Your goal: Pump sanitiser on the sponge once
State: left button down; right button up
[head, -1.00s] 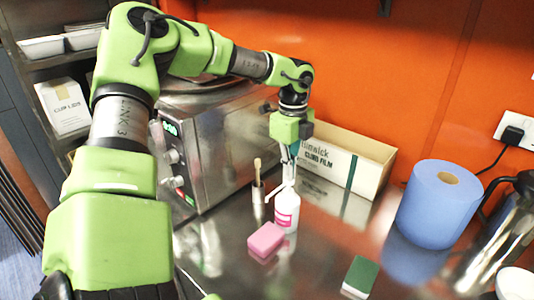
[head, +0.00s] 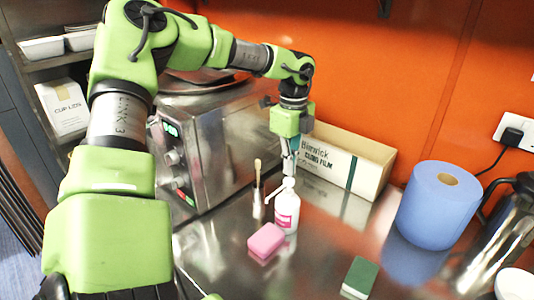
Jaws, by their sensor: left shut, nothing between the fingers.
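A white pump bottle with a pink label (head: 287,212) stands upright on the steel counter. Its white pump head (head: 284,186) points to the lower left. A pink sponge (head: 266,240) lies flat on the counter just in front of the bottle, on the nozzle's side. My left gripper (head: 289,172) is shut and empty, pointing down directly above the pump head. I cannot tell whether the fingertips touch it. My right gripper is not in view.
A green and white scourer (head: 360,276) lies at the front right. A blue paper roll (head: 439,205) and a metal jug (head: 500,230) stand on the right. A cling film box (head: 345,165) is behind the bottle. A steel oven (head: 215,145) and a small cup with a brush (head: 258,205) are left.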

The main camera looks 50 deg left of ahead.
pick_arm(q)
jog(key=shift+r+p, duration=1.05)
jog(key=shift+r, duration=1.85)
